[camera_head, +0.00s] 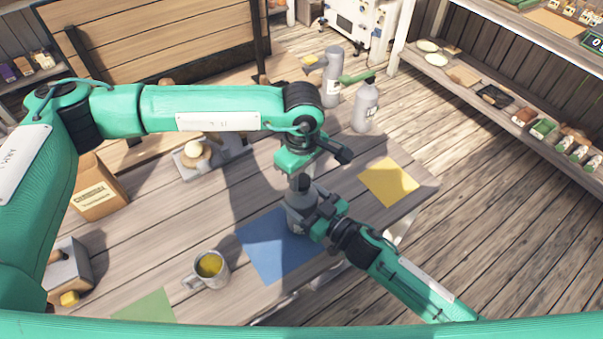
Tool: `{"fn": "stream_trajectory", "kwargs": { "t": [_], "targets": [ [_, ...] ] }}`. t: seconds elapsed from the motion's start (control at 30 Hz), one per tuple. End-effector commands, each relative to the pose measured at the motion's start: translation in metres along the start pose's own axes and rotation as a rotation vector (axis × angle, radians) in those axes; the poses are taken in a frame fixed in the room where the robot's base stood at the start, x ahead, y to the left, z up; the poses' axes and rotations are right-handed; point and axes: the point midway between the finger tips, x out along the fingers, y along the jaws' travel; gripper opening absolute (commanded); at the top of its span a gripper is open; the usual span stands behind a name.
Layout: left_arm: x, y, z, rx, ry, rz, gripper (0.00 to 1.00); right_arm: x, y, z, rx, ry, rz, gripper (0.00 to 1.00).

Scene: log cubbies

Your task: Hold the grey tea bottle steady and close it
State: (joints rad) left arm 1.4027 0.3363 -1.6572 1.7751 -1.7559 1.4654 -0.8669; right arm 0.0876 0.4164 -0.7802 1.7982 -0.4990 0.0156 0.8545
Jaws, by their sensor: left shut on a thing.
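The grey tea bottle (297,218) stands upright by the blue mat's right side. My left gripper (301,172) comes down over the bottle from above. It is shut on a small grey and dark piece at the bottle's top, which looks like its lid (304,183). I cannot tell whether this piece is seated on the neck. My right gripper (312,217) reaches in from the lower right, with its fingers at the side of the bottle's body. The overlap hides whether its jaws are clamped. Part of the bottle is hidden by this gripper.
The blue mat (262,252) lies on the wooden table. A mug (212,279) stands to its left. A yellow mat (380,184) lies to the right, near the table's edge. Two other grey bottles (364,112) (331,88) stand behind. A cardboard box (97,196) is at the left.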

Motion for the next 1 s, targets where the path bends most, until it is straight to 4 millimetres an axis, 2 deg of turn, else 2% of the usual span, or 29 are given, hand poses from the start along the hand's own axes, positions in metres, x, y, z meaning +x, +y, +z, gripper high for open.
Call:
{"fn": "stream_trajectory", "kwargs": {
  "t": [1.0],
  "targets": [
    [0.0001, 0.0012, -0.0005, 1.624, 0.003, -0.001, 0.15, -0.0005, 0.0001, 0.0007, 0.000, -0.002, 0.000, 0.07]
  ]
}}
